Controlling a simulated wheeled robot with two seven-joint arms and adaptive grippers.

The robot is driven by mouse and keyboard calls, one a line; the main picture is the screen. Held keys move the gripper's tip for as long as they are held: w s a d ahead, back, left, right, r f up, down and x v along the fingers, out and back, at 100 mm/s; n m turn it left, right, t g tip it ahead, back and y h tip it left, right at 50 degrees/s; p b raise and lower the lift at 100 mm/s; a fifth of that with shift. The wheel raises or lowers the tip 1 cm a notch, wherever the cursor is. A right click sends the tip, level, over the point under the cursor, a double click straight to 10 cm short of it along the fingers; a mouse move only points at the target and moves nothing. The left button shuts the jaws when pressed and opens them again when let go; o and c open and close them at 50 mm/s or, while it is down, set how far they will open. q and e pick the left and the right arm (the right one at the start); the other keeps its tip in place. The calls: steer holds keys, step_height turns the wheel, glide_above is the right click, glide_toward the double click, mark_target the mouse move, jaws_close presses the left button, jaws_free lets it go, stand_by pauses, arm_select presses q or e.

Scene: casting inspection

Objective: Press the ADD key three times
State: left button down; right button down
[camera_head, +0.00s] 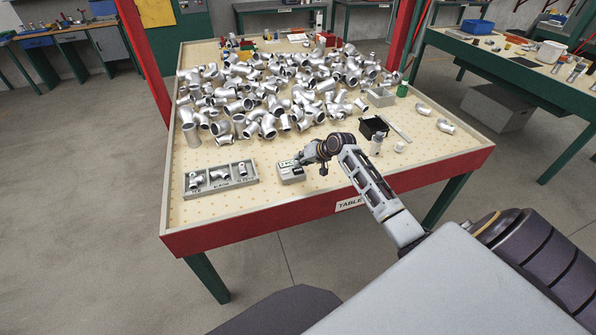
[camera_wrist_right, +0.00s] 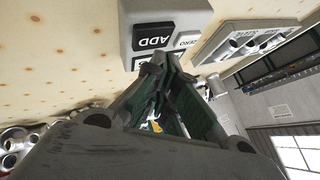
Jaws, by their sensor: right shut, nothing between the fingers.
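In the head view the box (camera_head: 291,175) stands near the table's front edge, partly behind my right gripper (camera_head: 308,158). The right gripper also shows in the wrist view (camera_wrist_right: 158,85), shut and empty, with its fingertips close to the ADD key's lower edge. I cannot tell whether they touch it. My left gripper is not in view.
A grey sorting tray (camera_head: 221,186) with a few fittings lies left of the box. A heap of silver pipe fittings (camera_head: 270,90) fills the back of the table. A black bin (camera_head: 374,127) and a grey box (camera_head: 381,97) stand to the right.

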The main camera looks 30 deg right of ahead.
mark_target(299, 169)
steer(key=shift+f, duration=0.35)
stand_by(0.3)
steer(key=shift+f, duration=0.5)
stand_by(1.3)
steer(key=shift+r+p, duration=0.15)
steer(key=shift+p, duration=0.2)
steer(key=shift+r+p, duration=0.7)
steer(key=shift+p, duration=0.15)
steer(key=shift+r, duration=0.15)
steer(key=shift+r+p, duration=2.4)
steer(key=shift+p, duration=0.2)
steer(key=shift+f, duration=0.1)
